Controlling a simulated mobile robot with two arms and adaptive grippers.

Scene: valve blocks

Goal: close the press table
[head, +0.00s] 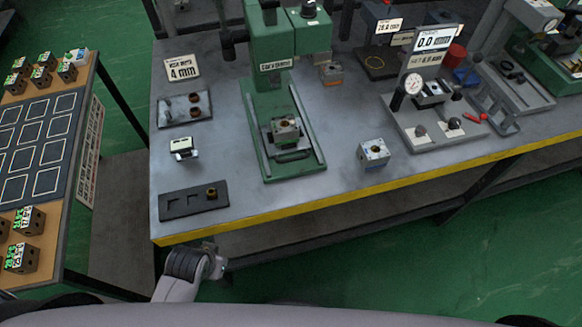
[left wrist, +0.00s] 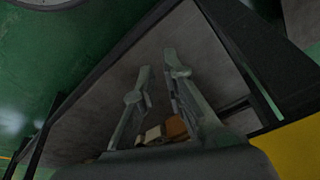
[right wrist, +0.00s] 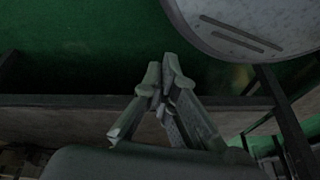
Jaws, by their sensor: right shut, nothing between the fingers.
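The green press (head: 275,85) stands on the grey workbench in the head view. Its low green base (head: 258,150) reaches toward the front. A metal block with a round brass-coloured top (head: 285,126) sits on the press table in front of the column, and a dark handle (head: 292,157) shows just before it. My left gripper (head: 211,259) is below the yellow front edge of the bench, apart from the press. Its fingers are parted and empty in the left wrist view (left wrist: 156,62). My right gripper (right wrist: 164,72) is shut and empty in the right wrist view, and is not seen in the head view.
The workbench (head: 335,135) has a yellow front edge. A loose block (head: 374,153) stands right of the press. A gauge fixture (head: 425,110) is further right. A block table (head: 75,120) stands at far left.

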